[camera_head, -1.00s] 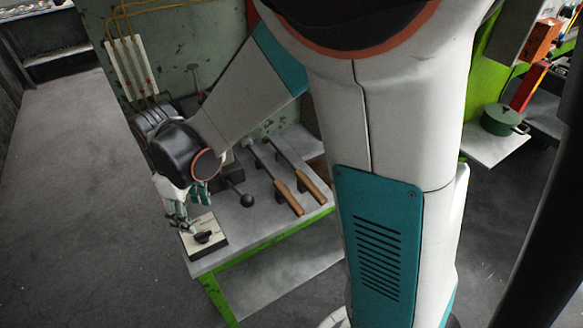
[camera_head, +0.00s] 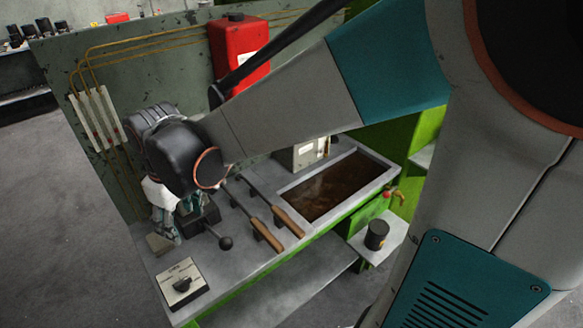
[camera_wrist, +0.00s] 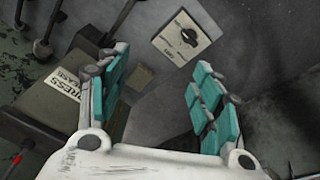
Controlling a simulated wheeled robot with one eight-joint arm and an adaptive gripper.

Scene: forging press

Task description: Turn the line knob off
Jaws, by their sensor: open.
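The line knob (camera_head: 182,284) is a black rotary knob on a cream switch plate (camera_head: 170,272), lying at the near left corner of the grey bench. The plate has small lettering, too small to read in the body camera view. In the wrist view the knob (camera_wrist: 189,37) sits beyond my fingers at the upper middle, nothing touching it. My gripper (camera_head: 178,218) is open and empty, its teal-padded fingers pointing down behind the plate, apart from it. In the wrist view my gripper (camera_wrist: 162,62) shows its two fingers spread wide, the plate roughly between and beyond them.
A lever with a black ball (camera_head: 226,243) stands close right of my gripper, on a box labelled "PRESS" (camera_wrist: 62,84). A small tan block (camera_head: 158,243) lies behind the plate. Two wooden-handled tools (camera_head: 268,235) lie to the right.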

